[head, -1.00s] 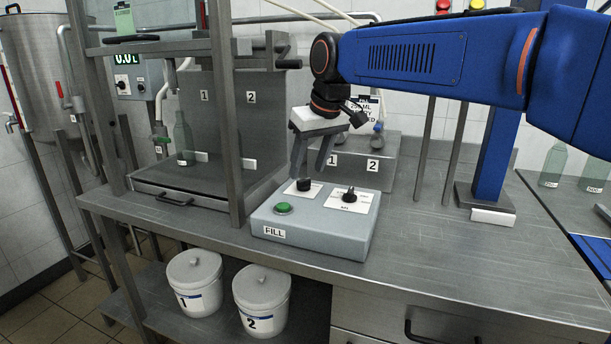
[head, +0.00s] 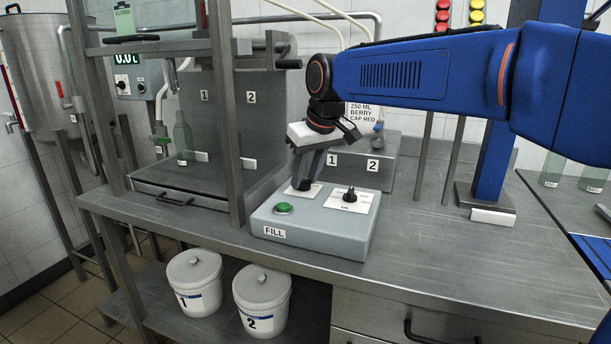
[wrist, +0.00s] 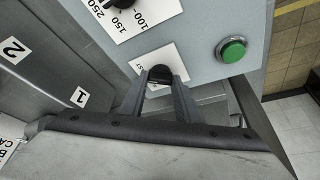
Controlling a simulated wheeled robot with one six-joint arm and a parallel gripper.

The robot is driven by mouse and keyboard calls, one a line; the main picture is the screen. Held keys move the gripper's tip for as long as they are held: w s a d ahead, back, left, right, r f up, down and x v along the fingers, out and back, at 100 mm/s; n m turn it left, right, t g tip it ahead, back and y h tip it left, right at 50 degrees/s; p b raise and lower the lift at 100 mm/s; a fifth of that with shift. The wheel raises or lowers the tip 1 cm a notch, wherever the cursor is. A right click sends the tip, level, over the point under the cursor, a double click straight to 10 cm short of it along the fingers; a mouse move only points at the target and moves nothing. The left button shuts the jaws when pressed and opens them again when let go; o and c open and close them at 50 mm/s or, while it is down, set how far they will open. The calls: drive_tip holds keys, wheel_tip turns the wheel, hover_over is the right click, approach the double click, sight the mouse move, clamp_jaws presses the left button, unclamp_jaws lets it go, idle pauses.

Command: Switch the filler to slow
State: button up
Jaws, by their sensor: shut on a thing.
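The filler control box (head: 318,244), grey and marked FILL, sits on the steel bench. It has a green button (head: 283,208), a right-hand black knob (head: 350,194) on a white scale plate, and a left-hand black knob on another white plate. My gripper (head: 304,184) reaches down to the left-hand knob and is shut on it, hiding most of it in the head view. In the wrist view that small black knob (wrist: 160,74) shows between the fingertips. Its plate (wrist: 172,58) has a label partly hidden, ending in "ST". Which way the knob points I cannot tell for sure.
A metal upright (head: 222,120) of the filling frame stands just left of the box. A grey rack (head: 372,165) numbered 1 and 2 and an order card (head: 363,120) stand behind it. The bench (head: 450,262) right of the box is clear.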

drive_tip(key=shift+n, duration=0.4)
drive_tip(key=n+y, duration=0.1)
drive_tip(key=n, duration=0.1)
drive_tip(key=shift+w+d+n+g, duration=0.1)
drive_tip(key=shift+w+n+g, duration=0.05)
drive_tip(key=shift+n+g, duration=0.25)
drive_tip(key=n+g, duration=0.1)
drive_tip(key=n, duration=0.2)
drive_tip(key=shift+w+y, duration=0.1)
drive_tip(key=shift+y, duration=0.3)
drive_tip(key=n+g, duration=0.1)
drive_tip(key=n, duration=0.2)
drive_tip(key=n+g, duration=0.2)
drive_tip(key=n, duration=0.2)
drive_tip(key=shift+w, duration=0.2)
drive_tip(key=shift+n, duration=0.3)
drive_tip(key=o, duration=1)
drive_tip(key=shift+o, duration=0.2)
